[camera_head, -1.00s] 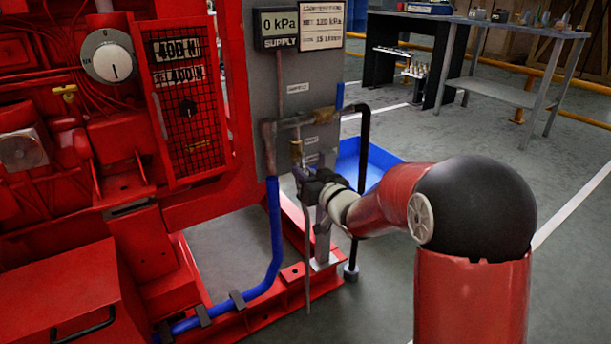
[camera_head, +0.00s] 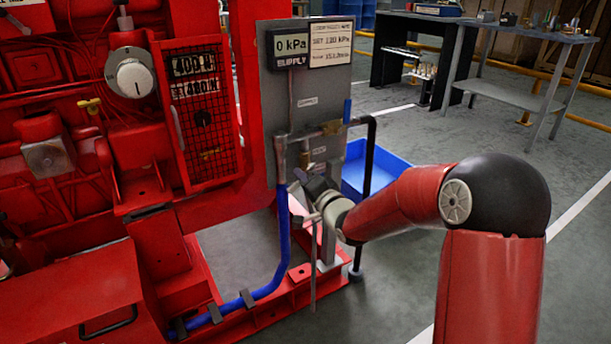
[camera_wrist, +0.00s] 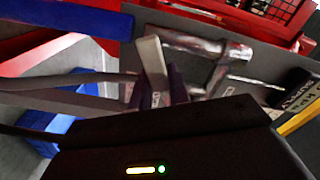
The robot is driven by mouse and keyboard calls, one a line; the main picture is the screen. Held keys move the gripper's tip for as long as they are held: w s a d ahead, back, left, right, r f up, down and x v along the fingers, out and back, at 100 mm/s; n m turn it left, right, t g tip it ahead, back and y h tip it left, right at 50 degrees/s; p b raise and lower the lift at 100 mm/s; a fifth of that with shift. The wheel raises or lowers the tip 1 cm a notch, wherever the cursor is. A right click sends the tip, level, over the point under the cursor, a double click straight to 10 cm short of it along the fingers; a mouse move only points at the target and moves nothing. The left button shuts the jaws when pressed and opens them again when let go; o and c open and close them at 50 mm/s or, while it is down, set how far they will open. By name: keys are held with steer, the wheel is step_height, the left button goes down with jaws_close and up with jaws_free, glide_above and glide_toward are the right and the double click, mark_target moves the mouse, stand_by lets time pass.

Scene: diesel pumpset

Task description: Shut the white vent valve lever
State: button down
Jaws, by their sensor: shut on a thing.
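The white vent valve lever (camera_wrist: 152,62) stands between my gripper's two fingers in the wrist view. My gripper (camera_wrist: 160,92) is shut on it; the fingers hide the lever's lower part. In the head view my gripper (camera_head: 308,196) is at the lower part of the grey panel (camera_head: 318,90), below the pipework. The lever is small there and mostly hidden by the gripper, so its exact angle cannot be told.
A blue-handled lever (camera_head: 347,110) stands on the pipe above and right of my gripper. A blue hose (camera_head: 283,240) and a black pipe (camera_head: 371,150) flank the gripper. A blue tray (camera_head: 378,172) lies on the floor behind. Open floor lies to the right.

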steer(key=shift+s+a+r+m+p, duration=0.1)
steer(key=shift+r+m+p, duration=0.3)
steer(key=shift+m+p, duration=0.55)
steer(key=shift+a+r+m+p, duration=0.1)
steer(key=shift+r+m+p, duration=0.35)
steer(key=shift+m, duration=0.9)
steer(key=c, duration=1.3)
jaws_free()
steer(key=shift+f, duration=0.1)
steer(key=v, duration=0.8)
